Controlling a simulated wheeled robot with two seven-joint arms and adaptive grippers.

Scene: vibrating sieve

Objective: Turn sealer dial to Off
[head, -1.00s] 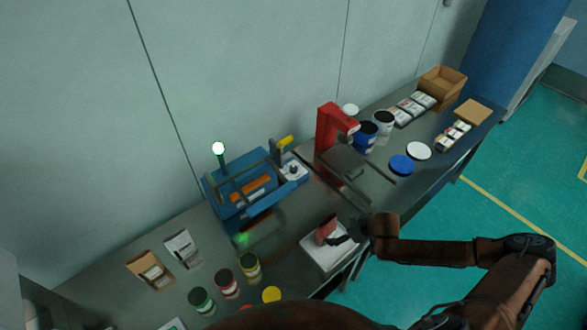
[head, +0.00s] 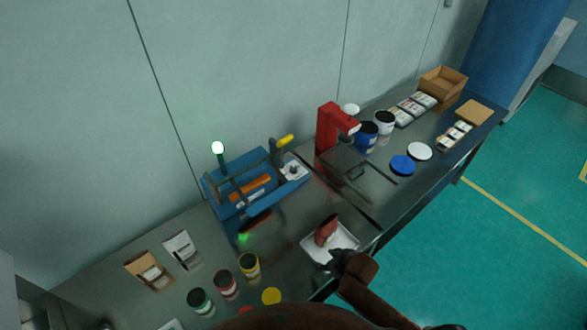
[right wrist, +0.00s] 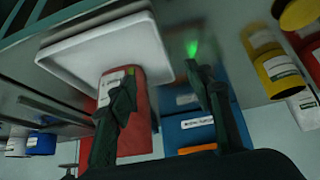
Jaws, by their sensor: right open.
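A blue machine (head: 230,205) with a lit lamp on a post stands against the wall in the head view. At its right end is a white panel with a small dark knob (head: 293,169), which looks like the dial, beside a yellow-ended handle (head: 284,141). The knob's setting is too small to read. My right gripper (head: 338,262) is open, at the front edge of a white tray (head: 343,243) and away from the knob. In the right wrist view its fingers (right wrist: 163,82) are apart, one in front of a red object (right wrist: 138,130). My left gripper is not in view.
The red object (head: 326,230) stands on the tray. A red machine (head: 332,128) stands right of the blue one. Several jars, including a yellow one (head: 249,266), stand at the front left. Lids, tubs and an open carton (head: 443,82) occupy the right end.

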